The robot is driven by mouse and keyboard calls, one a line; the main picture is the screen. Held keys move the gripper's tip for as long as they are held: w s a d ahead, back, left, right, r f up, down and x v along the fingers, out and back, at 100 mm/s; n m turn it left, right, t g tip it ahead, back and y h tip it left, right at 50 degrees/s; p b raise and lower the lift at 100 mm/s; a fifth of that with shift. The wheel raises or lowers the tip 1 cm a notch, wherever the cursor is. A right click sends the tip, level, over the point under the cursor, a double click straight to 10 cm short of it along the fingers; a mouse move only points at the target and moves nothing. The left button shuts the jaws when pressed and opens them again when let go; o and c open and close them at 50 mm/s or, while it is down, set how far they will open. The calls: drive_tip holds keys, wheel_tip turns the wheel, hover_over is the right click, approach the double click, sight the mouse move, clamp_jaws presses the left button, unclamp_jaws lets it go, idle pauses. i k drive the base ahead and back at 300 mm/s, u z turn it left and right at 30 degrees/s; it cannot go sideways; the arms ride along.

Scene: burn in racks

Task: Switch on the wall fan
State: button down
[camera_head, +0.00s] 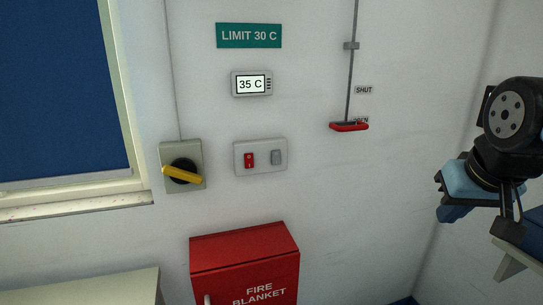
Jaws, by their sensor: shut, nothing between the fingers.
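No wall fan shows in this view. On the white wall, a grey box (196,153) carries a black rotary knob with a yellow handle (183,175), which slants slightly down to the right. To its right, a pale switch plate (260,168) holds a red rocker switch (249,159) and a grey rocker switch (276,157). I cannot tell which way either rocker is set. My gripper (445,198), with blue parts, is at the right, shut and empty. It is well apart from the switches.
A display (252,84) reads 35 C below a green LIMIT 30 C sign (249,36). A rod ends in a red handle (349,127) by a partly hidden label, below SHUT (363,90). A red fire blanket box (245,261) stands below the switches. A blue window is left.

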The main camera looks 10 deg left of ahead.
sight(249, 158)
drive_tip(key=k, duration=1)
drive_tip(key=u, duration=0.65)
drive_tip(key=i, duration=1.1)
drive_tip(key=z, duration=0.35)
